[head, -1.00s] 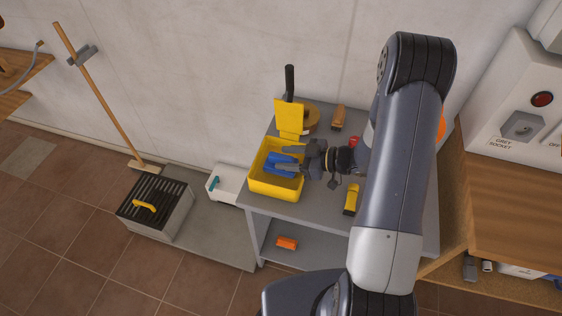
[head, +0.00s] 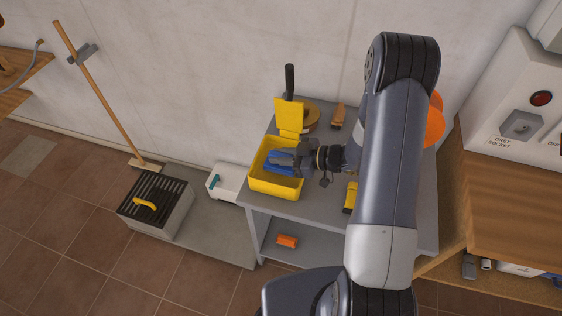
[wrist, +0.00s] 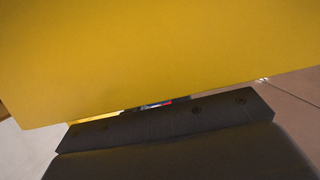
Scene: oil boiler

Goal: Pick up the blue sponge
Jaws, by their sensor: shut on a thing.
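The blue sponge (head: 276,168) shows in the head view at the yellow bucket (head: 277,186) on the grey shelf unit. My gripper (head: 285,158) is at the bucket's opening and is shut on the blue sponge, with its fingers covering part of it. I cannot tell whether the sponge touches the bucket's floor. In the wrist view, a yellow surface fills the upper part, above a dark part of my gripper (wrist: 180,120). The sponge is not clearly seen there.
A yellow panel (head: 289,117) stands upright at the bucket's back. A wooden-handled brush (head: 339,117) and a yellow tool (head: 350,197) lie on the shelf top (head: 316,206). An orange block (head: 287,241) is on the lower shelf. A grated box (head: 156,205) stands left.

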